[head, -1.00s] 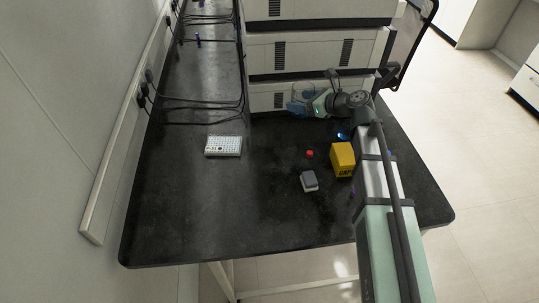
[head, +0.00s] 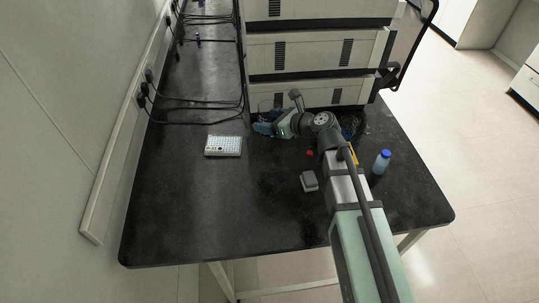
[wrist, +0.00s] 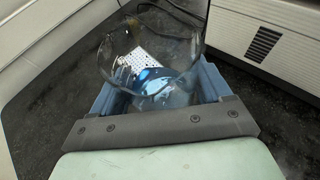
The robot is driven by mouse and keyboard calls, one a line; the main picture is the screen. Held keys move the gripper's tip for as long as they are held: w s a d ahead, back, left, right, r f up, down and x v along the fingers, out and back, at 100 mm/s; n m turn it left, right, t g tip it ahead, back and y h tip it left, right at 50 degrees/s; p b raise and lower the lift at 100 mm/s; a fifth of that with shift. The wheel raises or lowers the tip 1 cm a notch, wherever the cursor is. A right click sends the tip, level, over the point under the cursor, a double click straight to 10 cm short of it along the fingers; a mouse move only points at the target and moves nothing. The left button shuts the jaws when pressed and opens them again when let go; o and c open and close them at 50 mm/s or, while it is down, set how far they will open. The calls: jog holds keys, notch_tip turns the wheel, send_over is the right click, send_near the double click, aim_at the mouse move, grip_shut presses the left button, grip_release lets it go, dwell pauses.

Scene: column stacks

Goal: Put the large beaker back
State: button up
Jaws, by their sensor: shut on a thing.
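The large beaker (wrist: 165,84) is clear glass with blue liquid in its lower part, seen in the wrist view. My gripper (wrist: 158,88) is shut on it, with a blue finger on each side. The beaker's rim leans toward the top of the wrist view. In the head view my gripper (head: 266,127) is in front of the lowest instrument of the stack, right of the white well plate (head: 223,145). The beaker is hard to make out there. I cannot tell whether its base touches the bench.
The instrument stack (head: 310,57) stands behind my gripper. A red cap (head: 309,153), a grey block (head: 309,181), a partly hidden yellow box (head: 352,154) and a blue-capped bottle (head: 381,162) are to the right. Cables (head: 200,104) lie at the back left. The bench's front left (head: 190,215) is clear.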

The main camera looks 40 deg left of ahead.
jog(key=shift+f, duration=5.95)
jog(key=shift+f, duration=0.1)
jog(key=o, duration=1.1)
jog(key=shift+d+r, duration=0.1)
jog(key=shift+r, duration=0.1)
jog(key=v, duration=1.1)
jog(key=shift+d+r, duration=0.15)
jog(key=shift+d, duration=0.2)
jog(key=shift+w, duration=0.1)
